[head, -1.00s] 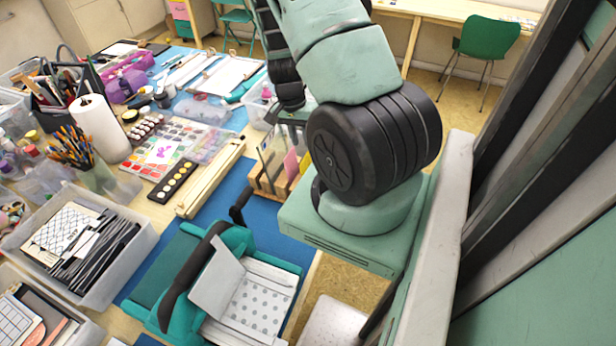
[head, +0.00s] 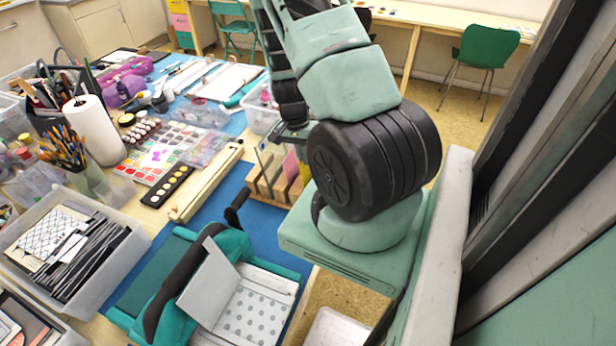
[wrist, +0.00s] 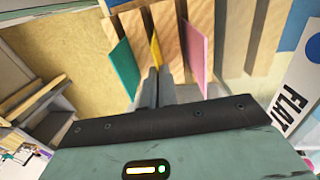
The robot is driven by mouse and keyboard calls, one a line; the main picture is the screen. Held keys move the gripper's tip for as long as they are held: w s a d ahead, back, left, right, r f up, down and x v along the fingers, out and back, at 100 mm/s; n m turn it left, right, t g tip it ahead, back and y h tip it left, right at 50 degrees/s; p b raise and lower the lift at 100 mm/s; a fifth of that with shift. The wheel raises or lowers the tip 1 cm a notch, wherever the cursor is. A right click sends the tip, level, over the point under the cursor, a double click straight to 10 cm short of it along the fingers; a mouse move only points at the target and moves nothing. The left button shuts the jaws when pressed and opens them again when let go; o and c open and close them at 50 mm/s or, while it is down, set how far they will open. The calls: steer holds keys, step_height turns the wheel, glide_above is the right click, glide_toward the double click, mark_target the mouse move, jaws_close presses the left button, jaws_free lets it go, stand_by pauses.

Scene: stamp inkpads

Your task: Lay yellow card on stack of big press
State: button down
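In the wrist view my gripper (wrist: 157,76) points into a wooden card rack (wrist: 232,32). Its grey fingers are close together, and the thin yellow card (wrist: 156,50) shows edge-on at their tips, apparently pinched between them. A teal card (wrist: 123,68) stands to the left and a pink card (wrist: 196,58) to the right, both apart from the fingers. In the head view the rack (head: 262,189) stands on the blue mat, below my wrist; the yellow card cannot be made out there. The big teal press (head: 150,272) is at lower centre, with a white dotted bed (head: 250,312) and a tilted grey plate.
A paint palette (head: 172,183), paper towel roll (head: 95,130) and pencil holder fill the table's left. Blue mat (head: 205,218) is bare between rack and press. The table's right edge is close to the rack.

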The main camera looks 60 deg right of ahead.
step_height(320, 180, up, 7)
steer(key=w+p, duration=0.1)
steer(key=p, duration=0.5)
steer(key=shift+r, duration=0.2)
steer(key=shift+w, duration=0.1)
